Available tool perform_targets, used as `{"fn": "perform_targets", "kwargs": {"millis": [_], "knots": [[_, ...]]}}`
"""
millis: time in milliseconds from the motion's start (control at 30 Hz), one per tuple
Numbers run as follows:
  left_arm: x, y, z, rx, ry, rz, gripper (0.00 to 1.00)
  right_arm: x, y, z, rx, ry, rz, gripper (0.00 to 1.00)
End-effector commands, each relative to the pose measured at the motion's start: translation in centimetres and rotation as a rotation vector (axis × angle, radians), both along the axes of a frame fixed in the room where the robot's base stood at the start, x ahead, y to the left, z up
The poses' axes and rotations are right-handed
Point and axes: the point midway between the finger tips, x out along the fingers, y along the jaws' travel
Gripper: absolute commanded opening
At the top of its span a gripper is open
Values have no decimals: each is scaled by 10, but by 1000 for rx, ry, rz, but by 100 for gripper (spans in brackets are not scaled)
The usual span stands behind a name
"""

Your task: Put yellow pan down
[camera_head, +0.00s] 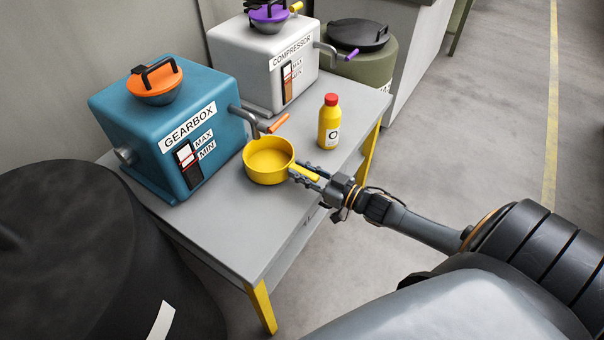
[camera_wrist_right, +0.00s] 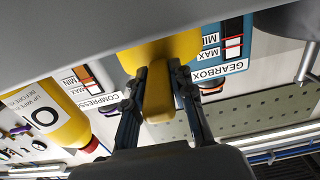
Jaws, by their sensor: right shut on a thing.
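The yellow pan (camera_head: 269,160) is upright at the table's front part, in front of the blue gearbox, in the head view. My right gripper (camera_head: 307,174) is shut on the pan's yellow handle, which points right toward my arm. In the right wrist view the handle (camera_wrist_right: 158,98) lies between the two fingers, and part of the pan body (camera_wrist_right: 165,48) shows beyond it. I cannot tell whether the pan's bottom touches the table. My left gripper is not in view.
The grey table (camera_head: 235,235) has free room at its front left. A yellow bottle (camera_head: 329,122) with a red cap stands right of the pan. The blue gearbox (camera_head: 130,125) and white compressor (camera_head: 235,60) stand behind. A dark barrel (camera_head: 80,250) is at left.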

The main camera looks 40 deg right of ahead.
Motion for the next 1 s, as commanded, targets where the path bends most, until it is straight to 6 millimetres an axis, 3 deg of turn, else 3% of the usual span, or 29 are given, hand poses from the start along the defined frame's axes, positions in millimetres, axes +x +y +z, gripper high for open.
{"fn": "perform_targets", "kwargs": {"millis": [467, 500, 600, 1000], "knots": [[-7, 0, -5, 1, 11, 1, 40, 1, 0, -12, 0, -6, 1, 0], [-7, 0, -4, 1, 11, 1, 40, 0, 0, -13, 0, -4, 1, 28], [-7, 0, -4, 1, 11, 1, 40, 0, 0, -12, 0, -4, 1, 47], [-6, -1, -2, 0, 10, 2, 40, -3, -2, -10, -1, -3, 0, 47]]}}
